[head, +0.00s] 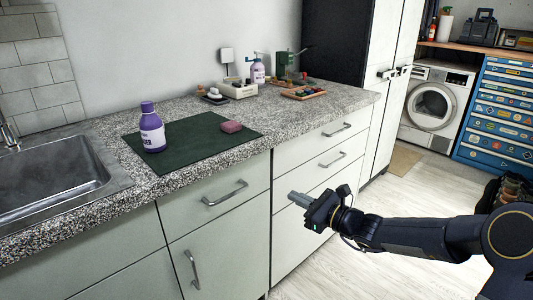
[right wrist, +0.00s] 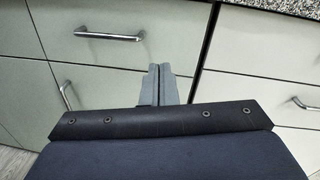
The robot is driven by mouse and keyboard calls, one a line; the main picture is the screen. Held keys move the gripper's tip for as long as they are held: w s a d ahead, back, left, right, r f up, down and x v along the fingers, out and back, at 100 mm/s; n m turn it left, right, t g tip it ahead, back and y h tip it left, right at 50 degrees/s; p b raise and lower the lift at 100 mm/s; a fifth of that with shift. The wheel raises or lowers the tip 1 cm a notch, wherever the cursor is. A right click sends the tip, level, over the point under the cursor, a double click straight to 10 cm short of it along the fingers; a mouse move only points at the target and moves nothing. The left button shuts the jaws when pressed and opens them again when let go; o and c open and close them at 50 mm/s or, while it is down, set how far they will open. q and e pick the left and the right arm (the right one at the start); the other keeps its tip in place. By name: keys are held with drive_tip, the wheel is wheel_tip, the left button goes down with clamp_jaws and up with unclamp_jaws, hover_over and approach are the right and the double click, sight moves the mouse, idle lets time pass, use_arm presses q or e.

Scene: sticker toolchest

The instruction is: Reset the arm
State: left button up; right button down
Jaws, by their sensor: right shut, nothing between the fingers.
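My right arm (head: 425,236) comes in from the right in the head view. Its gripper (head: 294,196) is in front of the white drawer fronts, below the counter's edge. In the right wrist view the two grey fingers (right wrist: 159,84) lie together with nothing between them. The fingers point toward the cabinet fronts, near the seam between two cabinets. The left gripper is not in view.
The speckled counter (head: 80,224) holds a green mat (head: 187,150) with a purple bottle (head: 152,128) and a pink block (head: 231,127). A sink (head: 50,180) is at left. Drawer handles (head: 225,193) stick out. A blue tool chest (head: 495,115) stands at the far right. Open floor (head: 420,185) lies between.

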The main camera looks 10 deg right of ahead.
drive_tip(key=s+a+r+n+g, duration=0.2)
drive_tip(key=s+n+g, duration=0.1)
drive_tip(key=s+n, duration=0.55)
drive_tip(key=s+a+r+n+g, duration=0.2)
drive_tip(key=s+n+g, duration=0.3)
drive_tip(key=s, duration=0.7)
drive_tip(key=s+d+f+n+h, duration=0.4)
drive_tip(key=s+n, duration=0.1)
drive_tip(key=s, duration=0.3)
drive_tip(key=s+d+f+n+h, duration=0.4)
drive_tip(key=s+d+n, duration=0.15)
drive_tip(key=s, duration=0.35)
wheel_tip(320, 180, up, 24)
drive_tip(key=p, duration=2.3)
drive_tip(key=shift+w+a+f+t+p, duration=0.2)
drive_tip(key=shift+w+a+t+p, duration=0.1)
drive_tip(key=shift+a+p, duration=0.1)
